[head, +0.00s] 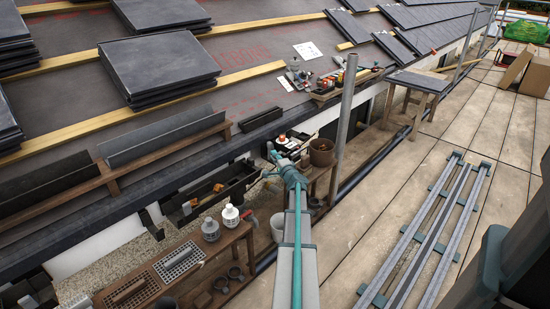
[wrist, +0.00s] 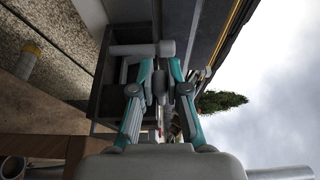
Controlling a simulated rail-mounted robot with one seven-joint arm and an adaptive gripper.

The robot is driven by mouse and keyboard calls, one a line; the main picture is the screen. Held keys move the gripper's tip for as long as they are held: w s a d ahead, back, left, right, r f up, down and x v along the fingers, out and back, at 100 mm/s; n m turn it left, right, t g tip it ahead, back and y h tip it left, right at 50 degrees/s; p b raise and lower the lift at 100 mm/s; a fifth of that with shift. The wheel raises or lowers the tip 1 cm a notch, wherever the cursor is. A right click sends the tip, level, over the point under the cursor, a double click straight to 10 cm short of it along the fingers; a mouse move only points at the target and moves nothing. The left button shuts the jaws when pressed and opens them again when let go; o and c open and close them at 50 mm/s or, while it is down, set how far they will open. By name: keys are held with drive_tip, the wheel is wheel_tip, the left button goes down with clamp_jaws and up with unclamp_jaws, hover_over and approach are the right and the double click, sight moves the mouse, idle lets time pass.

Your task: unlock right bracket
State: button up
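In the head view my gripper (head: 273,160) is at the end of my outstretched arm, by the eave. In the wrist view the two teal fingers of my gripper (wrist: 162,68) lean in towards each other with a narrow gap. Dark grey parts show between and beside them, and I cannot tell whether anything is gripped. A pale grey cylinder (wrist: 142,49) lies across just beyond the fingertips. A black open trough (head: 240,187) runs along the wall left of my gripper. I cannot make out the right bracket for certain; my gripper and arm may hide it.
Metal rails (head: 425,235) lie on the walkway, otherwise mostly clear.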

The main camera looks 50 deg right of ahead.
clamp_jaws()
drive_tip(key=shift+r+p, duration=0.15)
drive_tip(key=shift+p, duration=0.15)
